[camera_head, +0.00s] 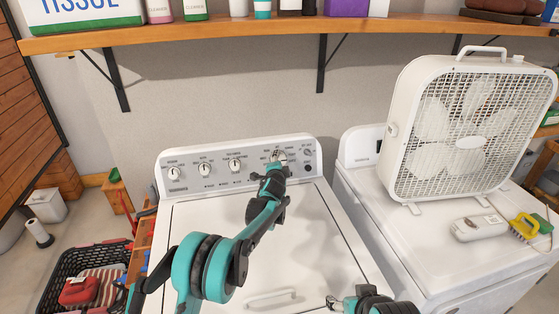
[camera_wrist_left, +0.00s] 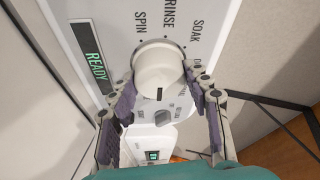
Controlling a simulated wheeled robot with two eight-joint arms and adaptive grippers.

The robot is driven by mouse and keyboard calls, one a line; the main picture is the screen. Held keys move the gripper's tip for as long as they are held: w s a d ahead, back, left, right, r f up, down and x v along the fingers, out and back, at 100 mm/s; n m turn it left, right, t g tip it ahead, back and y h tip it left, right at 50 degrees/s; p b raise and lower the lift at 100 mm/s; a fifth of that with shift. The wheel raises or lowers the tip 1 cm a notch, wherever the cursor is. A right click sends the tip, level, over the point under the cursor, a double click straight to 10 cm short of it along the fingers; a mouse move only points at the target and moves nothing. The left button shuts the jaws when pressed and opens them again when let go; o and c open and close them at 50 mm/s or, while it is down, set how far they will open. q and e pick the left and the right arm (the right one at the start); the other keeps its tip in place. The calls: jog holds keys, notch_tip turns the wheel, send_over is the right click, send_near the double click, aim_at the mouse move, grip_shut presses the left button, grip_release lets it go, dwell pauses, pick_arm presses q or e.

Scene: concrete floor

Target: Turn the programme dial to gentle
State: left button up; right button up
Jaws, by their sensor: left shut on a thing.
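The programme dial (camera_wrist_left: 160,68) is a large white knob on the washer's control panel (camera_head: 218,176). In the left wrist view it sits between the fingers of my left gripper (camera_wrist_left: 164,92), which is shut on it. A dark pointer mark on the dial faces the bottom of that view. The labels SPIN, RINSE and SOAK read along its upper side; a gentle label is not legible. In the head view my left gripper (camera_head: 276,162) covers much of the dial. My right gripper (camera_head: 334,301) is partly in view at the bottom edge; its jaw state is unclear.
A display (camera_wrist_left: 91,58) reads READY. A small grey knob (camera_wrist_left: 162,117) lies beside the dial. Smaller knobs (camera_head: 204,170) line the panel's left. A box fan (camera_head: 397,130) stands on the neighbouring machine. A wooden shelf (camera_head: 230,33) runs above; a laundry basket (camera_head: 55,262) is at left.

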pick_arm(q)
jog(key=m+p, duration=0.1)
jog(key=m, duration=0.1)
jog(key=m+g, duration=0.1)
jog(key=m, duration=0.2)
jog(key=shift+g+p, duration=0.3)
jog(key=shift+p, duration=0.1)
dwell(0.3)
jog(key=o, duration=1.2)
jog(key=shift+c, duration=0.2)
jog(key=v, duration=1.2)
